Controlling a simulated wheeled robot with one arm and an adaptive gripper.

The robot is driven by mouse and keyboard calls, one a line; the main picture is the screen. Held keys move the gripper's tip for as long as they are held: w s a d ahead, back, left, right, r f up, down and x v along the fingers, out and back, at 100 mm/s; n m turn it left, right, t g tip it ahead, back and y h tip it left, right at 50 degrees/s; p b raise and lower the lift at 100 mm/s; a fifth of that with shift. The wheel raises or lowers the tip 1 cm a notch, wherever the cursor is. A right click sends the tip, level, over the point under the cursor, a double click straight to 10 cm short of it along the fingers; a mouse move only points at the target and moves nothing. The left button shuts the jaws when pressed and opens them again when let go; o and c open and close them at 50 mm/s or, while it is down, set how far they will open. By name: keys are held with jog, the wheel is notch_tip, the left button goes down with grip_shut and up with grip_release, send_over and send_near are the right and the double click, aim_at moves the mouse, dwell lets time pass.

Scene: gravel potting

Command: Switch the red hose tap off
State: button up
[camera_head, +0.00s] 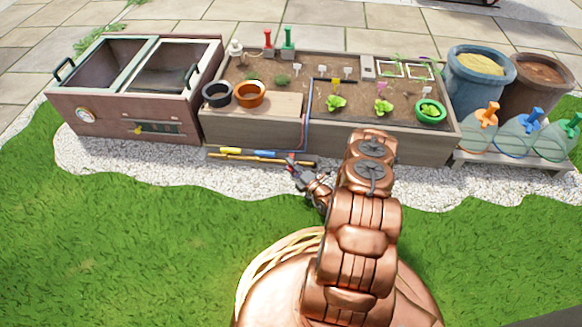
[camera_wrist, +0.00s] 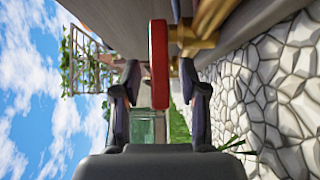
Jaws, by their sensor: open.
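The red hose tap handle (camera_wrist: 159,65) shows in the wrist view as a flat red bar running lengthwise between my fingers. Its brass body (camera_wrist: 195,36) is beside it, at the grey bed wall. My gripper (camera_wrist: 160,82) is open, with one dark finger on each side of the red bar. A narrow gap seems to show on both sides, so I see no firm grip. In the head view my gripper (camera_head: 295,166) is low at the front of the planter; a small red spot there may be the handle. The tap is otherwise too small to tell there.
The wooden planter (camera_head: 255,131) stands just behind my gripper. Yellow and blue-tipped rods (camera_head: 260,155) lie along its foot, left of the gripper. White gravel (camera_head: 225,180) and grass (camera_head: 120,230) in front are clear. A trellis (camera_wrist: 80,60) shows in the wrist view.

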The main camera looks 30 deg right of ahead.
grip_shut()
dwell(0.4)
dwell(0.4)
